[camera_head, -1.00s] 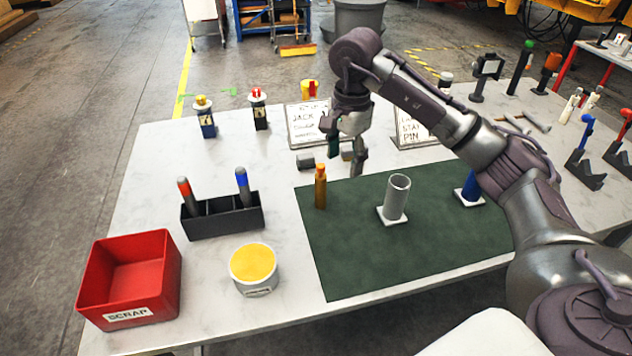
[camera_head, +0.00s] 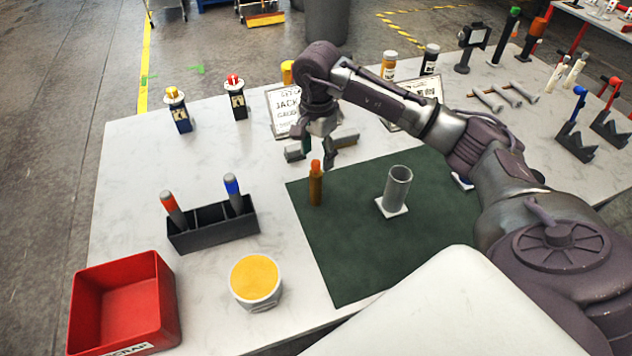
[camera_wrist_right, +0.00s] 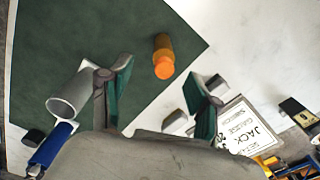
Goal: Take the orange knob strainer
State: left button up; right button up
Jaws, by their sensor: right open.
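The strainer (camera_head: 316,188), brownish orange with a bright orange knob on top, stands upright near the back left corner of the green mat (camera_head: 350,255). In the right wrist view the strainer (camera_wrist_right: 163,58) shows beyond the fingertips, roughly in line with the gap between them. My right gripper (camera_head: 315,147) is open and empty, above and just behind the strainer in the head view. Its two green-padded fingers are spread in the right wrist view (camera_wrist_right: 162,80), apart from the strainer. My left gripper is out of view.
A grey tube (camera_head: 397,188) stands on a white base on the mat. A black holder (camera_head: 215,232), a yellow-topped tub (camera_head: 256,302) and a red bin (camera_head: 163,315) are at left. Small blocks (camera_head: 294,153) and a sign (camera_head: 283,118) are behind the gripper.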

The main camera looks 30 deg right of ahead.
aim_at(316, 161)
jog(key=shift+w+f, duration=0.1)
jog(key=shift+f, duration=0.25)
jog(key=shift+w+f, duration=0.1)
jog(key=shift+f, duration=0.15)
notch_tip(316, 161, down, 4)
jog(key=p, duration=0.2)
jog(key=shift+w+d+f+p, duration=0.1)
jog(key=shift+f+p, duration=0.1)
jog(key=shift+p, duration=0.15)
jog(key=shift+f, duration=0.2)
jog(key=shift+c, duration=0.9)
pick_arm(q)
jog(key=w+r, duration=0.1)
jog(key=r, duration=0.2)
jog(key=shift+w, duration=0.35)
pick_arm(e)
grip_shut()
